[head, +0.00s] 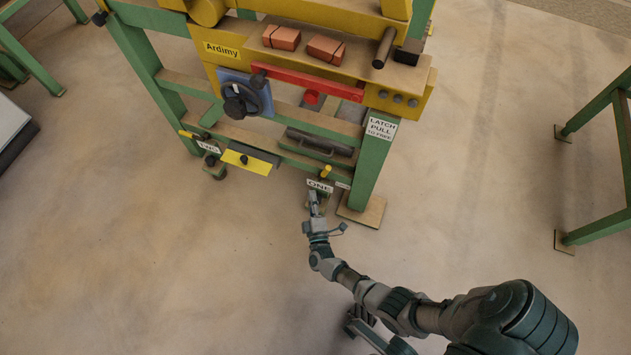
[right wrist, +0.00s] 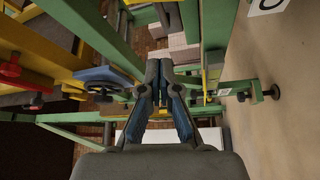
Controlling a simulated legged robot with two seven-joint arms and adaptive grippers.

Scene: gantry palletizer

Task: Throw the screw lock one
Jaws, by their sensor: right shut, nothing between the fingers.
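The sign reading ONE (head: 320,186) is at the lower right of the green machine frame in the head view. A small yellow handle (head: 326,171) stands just above it, and I take this to be screw lock one. My right gripper (head: 313,194) is just below the sign, its fingertips close to it or overlapping it in the picture; I cannot tell whether they touch. In the right wrist view the right gripper (right wrist: 160,65) has its fingers together at the tips, with nothing between them. My left gripper is not in view.
The machine has a blue plate with a black handwheel (head: 241,100), a red bar (head: 308,81), a yellow plate (head: 250,161) and a LATCH PULL sign (head: 381,129). A green leg with a foot pad (head: 361,211) stands right of my gripper. The floor (head: 180,270) in front is clear.

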